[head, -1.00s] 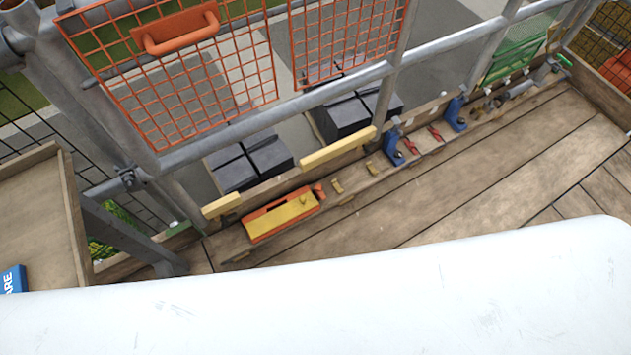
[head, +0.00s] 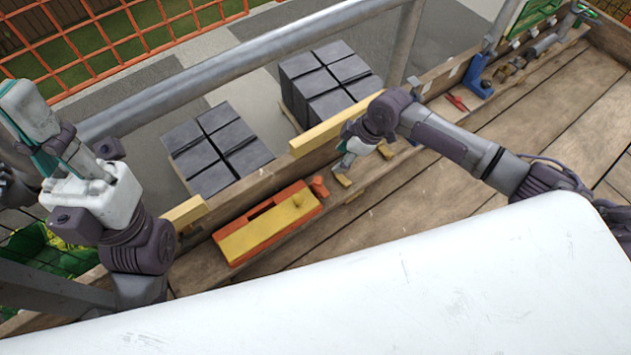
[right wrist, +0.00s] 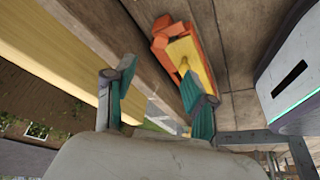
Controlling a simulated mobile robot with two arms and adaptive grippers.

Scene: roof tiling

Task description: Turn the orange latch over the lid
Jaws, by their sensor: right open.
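An orange box (head: 226,243) with a yellow lid (head: 262,229) lies on the plank deck, beside the upright edge board. A small yellow knob (head: 298,200) stands on the lid. The orange latch (head: 319,187) is at the box's right end, beside the lid rather than over it. My right gripper (head: 345,162) is above and right of the latch, apart from it. In the right wrist view its teal fingers (right wrist: 162,92) are spread and empty, and the box (right wrist: 163,45) shows beyond them, partly hidden by one finger. My left gripper (head: 42,140) is raised at the left, away from the box.
A blue clamp (head: 476,76) and red tool (head: 457,102) lie further right.

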